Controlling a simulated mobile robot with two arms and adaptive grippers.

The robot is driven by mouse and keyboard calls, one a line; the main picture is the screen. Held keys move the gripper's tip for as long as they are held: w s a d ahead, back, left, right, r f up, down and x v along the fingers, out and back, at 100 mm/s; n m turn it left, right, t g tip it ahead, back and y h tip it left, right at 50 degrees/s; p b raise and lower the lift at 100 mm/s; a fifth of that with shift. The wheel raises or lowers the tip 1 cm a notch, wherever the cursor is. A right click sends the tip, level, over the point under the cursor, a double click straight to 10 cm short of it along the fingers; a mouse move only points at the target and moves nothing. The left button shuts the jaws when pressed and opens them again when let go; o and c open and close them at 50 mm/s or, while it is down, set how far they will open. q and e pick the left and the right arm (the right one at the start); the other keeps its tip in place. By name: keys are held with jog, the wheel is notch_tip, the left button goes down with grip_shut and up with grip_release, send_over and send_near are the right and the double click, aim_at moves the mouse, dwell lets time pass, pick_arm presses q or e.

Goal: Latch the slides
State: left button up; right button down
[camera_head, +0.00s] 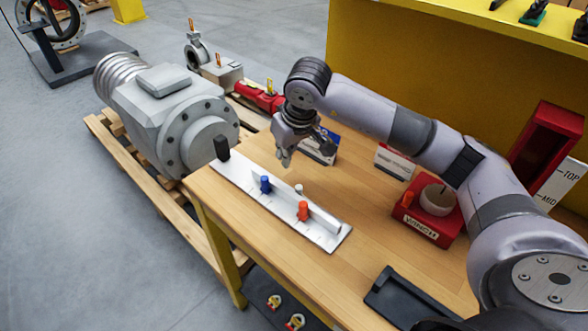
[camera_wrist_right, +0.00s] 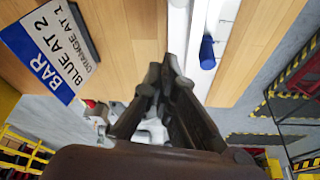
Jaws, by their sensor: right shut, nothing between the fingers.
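A pale metal bar plate (camera_head: 233,173) with a raised rail lies on the wooden table. A blue slide (camera_head: 265,184) sits near its middle and an orange slide (camera_head: 303,211) nearer its right end. A small white knob (camera_head: 298,188) shows behind the rail. My right gripper (camera_head: 284,160) is above the table behind the bar, shut and empty, apart from both slides. In the right wrist view its dark fingers (camera_wrist_right: 165,75) are together, and the blue slide (camera_wrist_right: 207,52) is to their right. The orange slide is out of that view. My left gripper is not visible.
A sign (camera_wrist_right: 52,50) reads "BAR, BLUE AT 2, ORANGE AT 1". A black block (camera_head: 221,147) stands at the bar's left end. A red winch box (camera_head: 424,222) and a black tray (camera_head: 395,298) are to the right. A grey actuator (camera_head: 160,112) stands on a pallet beyond the table.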

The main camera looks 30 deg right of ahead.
aim_at(300, 193)
jog(key=x, duration=0.4)
jog(key=shift+d+p, duration=0.2)
jog(key=shift+p, duration=0.1)
jog(key=s+p, duration=0.1)
jog(key=s, duration=0.2)
jog(key=shift+d+f, duration=0.1)
jog(key=shift+s+p, duration=0.35)
jog(key=shift+s, duration=0.1)
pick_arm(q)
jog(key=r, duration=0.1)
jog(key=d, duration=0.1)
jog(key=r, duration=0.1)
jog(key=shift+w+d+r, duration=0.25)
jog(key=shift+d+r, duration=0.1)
pick_arm(e)
jog(key=shift+w+f, duration=0.1)
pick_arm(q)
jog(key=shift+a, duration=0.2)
